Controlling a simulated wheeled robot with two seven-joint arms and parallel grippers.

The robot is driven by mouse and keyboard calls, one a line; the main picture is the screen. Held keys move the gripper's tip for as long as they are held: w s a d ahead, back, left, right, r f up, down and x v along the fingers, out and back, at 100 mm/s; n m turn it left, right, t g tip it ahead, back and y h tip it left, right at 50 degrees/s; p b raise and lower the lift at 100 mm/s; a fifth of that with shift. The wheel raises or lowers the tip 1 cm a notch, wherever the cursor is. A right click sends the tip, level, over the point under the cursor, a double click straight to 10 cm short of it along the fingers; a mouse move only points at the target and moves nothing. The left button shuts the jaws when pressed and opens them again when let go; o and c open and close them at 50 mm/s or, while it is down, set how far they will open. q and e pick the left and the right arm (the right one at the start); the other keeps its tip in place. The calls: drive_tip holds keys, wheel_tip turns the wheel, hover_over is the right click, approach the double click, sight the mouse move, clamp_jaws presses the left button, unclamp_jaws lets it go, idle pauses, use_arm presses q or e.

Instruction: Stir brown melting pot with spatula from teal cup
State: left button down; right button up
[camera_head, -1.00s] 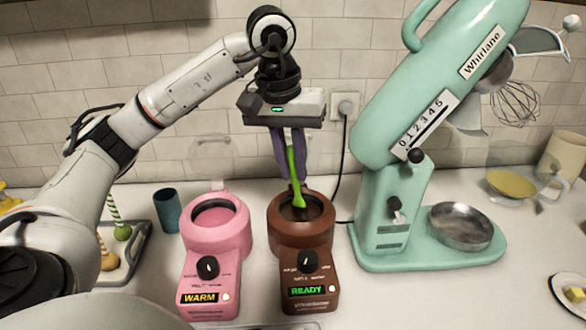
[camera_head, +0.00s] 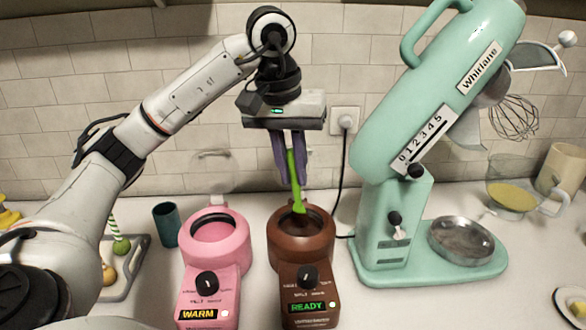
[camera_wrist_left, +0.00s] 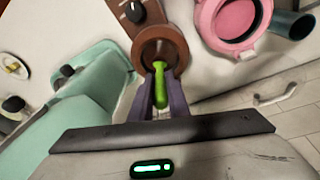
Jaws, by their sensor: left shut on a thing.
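The brown melting pot (camera_head: 301,247) stands on the counter, its display reading READY. The green spatula (camera_head: 296,176) hangs upright with its lower end at the pot's opening; how deep it reaches is hard to tell. My left gripper (camera_head: 294,170) is shut on the spatula directly above the pot. The wrist view shows the spatula (camera_wrist_left: 160,90) between my fingers (camera_wrist_left: 160,100), pointing into the brown pot (camera_wrist_left: 160,42). The teal cup (camera_head: 167,224) stands empty of the spatula, left of the pink pot; it also shows in the wrist view (camera_wrist_left: 292,25). My right gripper is not in view.
A pink melting pot (camera_head: 214,247) reading WARM stands close left of the brown one. A teal mixer (camera_head: 395,215) with a metal bowl (camera_head: 461,241) stands to the right. A tray with cake pops (camera_head: 125,262) is at left. A cord runs behind the pots.

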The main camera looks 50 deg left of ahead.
use_arm(q)
drive_tip(key=shift+r, duration=2.05)
